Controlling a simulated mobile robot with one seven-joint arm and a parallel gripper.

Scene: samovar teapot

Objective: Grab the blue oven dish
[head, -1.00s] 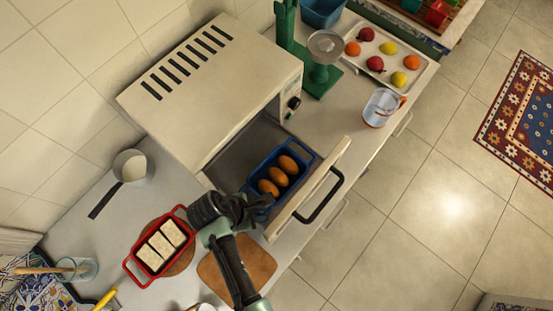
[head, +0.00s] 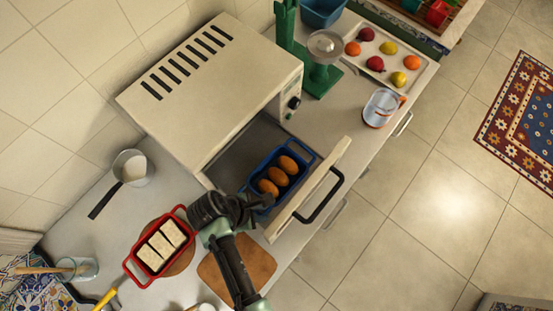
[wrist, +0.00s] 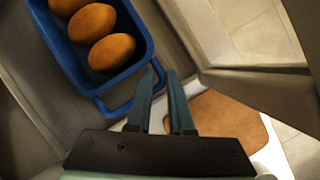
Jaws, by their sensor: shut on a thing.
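The blue oven dish (head: 302,169) holds several brown oval loaves (head: 279,176). It sits inside the open front of the cream oven (head: 210,92), beside the lowered door. In the wrist view the dish (wrist: 151,48) is at upper left, with its near handle (wrist: 122,112) reaching toward my fingers. My gripper (head: 268,203) is at the near end of the dish. Its two fingers (wrist: 162,72) are close together and shut on the dish's handle end. The exact contact is partly hidden by the fingers.
The open oven door (head: 312,192) with its black handle stands right of the dish. A red dish with white blocks (head: 160,246), a wooden board (head: 258,262) and a saucepan (head: 130,166) are on the counter.

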